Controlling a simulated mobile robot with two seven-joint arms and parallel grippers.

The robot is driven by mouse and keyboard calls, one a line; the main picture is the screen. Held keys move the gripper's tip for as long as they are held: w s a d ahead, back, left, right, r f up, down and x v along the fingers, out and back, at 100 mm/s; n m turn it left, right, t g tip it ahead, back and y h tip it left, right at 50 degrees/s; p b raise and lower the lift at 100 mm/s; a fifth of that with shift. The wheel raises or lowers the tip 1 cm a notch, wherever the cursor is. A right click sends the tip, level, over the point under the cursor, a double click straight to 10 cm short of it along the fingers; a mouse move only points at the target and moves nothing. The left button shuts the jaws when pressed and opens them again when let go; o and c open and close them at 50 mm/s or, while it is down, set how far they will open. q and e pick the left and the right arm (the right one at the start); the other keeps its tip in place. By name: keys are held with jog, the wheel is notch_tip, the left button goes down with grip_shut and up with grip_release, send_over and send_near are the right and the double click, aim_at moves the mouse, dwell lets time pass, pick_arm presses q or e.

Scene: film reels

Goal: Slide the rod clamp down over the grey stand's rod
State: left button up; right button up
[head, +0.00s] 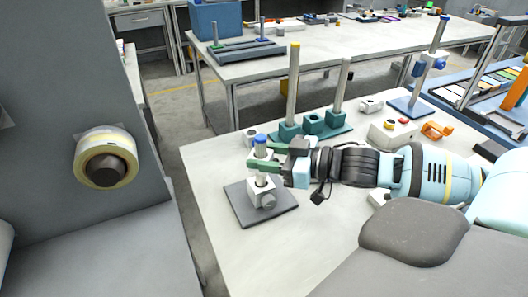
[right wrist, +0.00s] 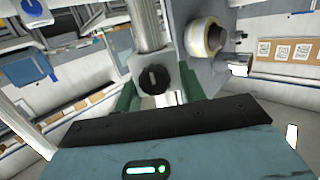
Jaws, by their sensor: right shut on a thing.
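The grey stand has a dark square base (head: 285,215) near the table's front left edge. A light grey block with a knob (head: 265,192) sits low on it. The fingers partly hide the contact. My left gripper is out of view.
A teal stand (head: 325,132) with two tall rods stands just behind my gripper, and a blue stand (head: 410,108) is farther right. A reel (head: 105,160) hangs on the grey pillar at left. The table left of the grey stand is clear.

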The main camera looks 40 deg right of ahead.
aim_at(264, 174)
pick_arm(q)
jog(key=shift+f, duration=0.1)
pick_arm(e)
jog(key=shift+f, duration=0.2)
